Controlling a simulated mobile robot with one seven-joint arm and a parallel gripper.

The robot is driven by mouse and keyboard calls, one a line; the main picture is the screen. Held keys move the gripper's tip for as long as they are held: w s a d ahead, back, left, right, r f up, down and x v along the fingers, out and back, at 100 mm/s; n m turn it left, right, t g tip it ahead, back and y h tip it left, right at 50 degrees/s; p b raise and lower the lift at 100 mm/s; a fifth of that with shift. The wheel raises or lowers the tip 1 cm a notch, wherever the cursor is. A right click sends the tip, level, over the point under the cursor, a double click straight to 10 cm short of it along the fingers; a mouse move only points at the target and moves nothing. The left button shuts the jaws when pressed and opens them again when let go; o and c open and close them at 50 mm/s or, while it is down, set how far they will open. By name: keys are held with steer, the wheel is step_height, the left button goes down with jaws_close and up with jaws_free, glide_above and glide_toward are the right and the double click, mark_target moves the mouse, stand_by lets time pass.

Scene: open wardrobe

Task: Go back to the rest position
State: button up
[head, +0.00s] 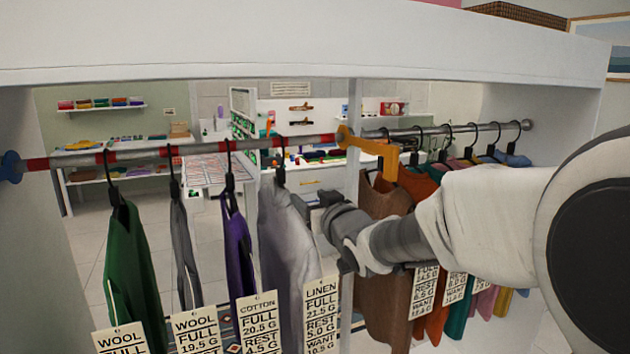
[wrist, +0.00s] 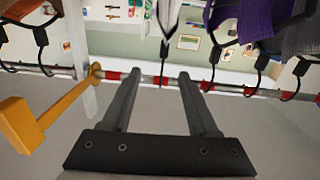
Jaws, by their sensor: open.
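My gripper (wrist: 156,76) is open, its two dark fingers apart in the wrist view. A black hanger neck (wrist: 164,50) shows between the fingertips, with a pale garment at the top of that view. I cannot tell how near the fingers are to it, but they do not close on it. In the head view my gripper (head: 318,200) is beside the light grey garment (head: 285,235) with the LINEN tag (head: 321,312), partly hidden behind my wrist. My arm reaches in from the right, in front of the right-hand clothes.
A red-and-grey rail (head: 140,155) holds green, grey and purple garments on the left. A yellow bracket (head: 375,145) sits by the white divider (head: 352,110). Brown, orange and other garments hang on the right rail (head: 455,128). The white top board (head: 250,45) spans above.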

steer(key=s+d+f+m+g+h, duration=0.35)
steer(key=s+d+h, duration=0.25)
steer(key=s+d, duration=0.55)
steer(key=s+f+g+p, duration=0.1)
steer(key=s+f+g, duration=0.2)
steer(key=s, duration=0.8)
steer(key=s+d+f+g, duration=0.1)
steer(key=s+f+g, duration=0.2)
steer(key=s, duration=0.9)
steer(key=shift+d+f+m+g+p, duration=0.3)
steer(key=shift+m+g+p, duration=0.15)
steer(key=shift+g, duration=0.2)
steer(key=shift+s, duration=0.1)
